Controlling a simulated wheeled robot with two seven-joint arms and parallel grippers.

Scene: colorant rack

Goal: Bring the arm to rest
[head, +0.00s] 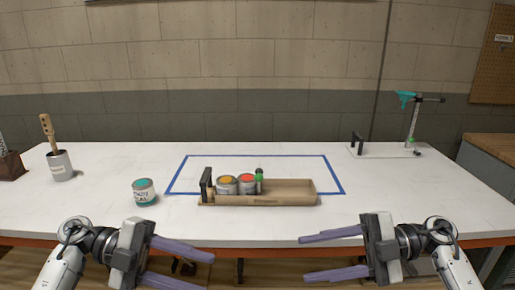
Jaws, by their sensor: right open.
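My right gripper (334,256) is open and empty at the lower right, in front of the table's front edge. My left gripper (206,272) is at the lower left, with its two purple fingers spread apart and nothing between them. Neither gripper touches anything on the table. A wooden rack (288,193) stands on the white table, holding a can with an orange top (228,186) and a can with a red top (247,186) at its left part. A teal can (144,193) stands upright on the table, left of the rack.
A blue taped outline (262,155) surrounds the rack's area. A grey cup with a wooden-handled tool (59,165) stands at the far left. A stand with a teal top (407,100) is at the back right. The table (400,200) is clear right of the rack.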

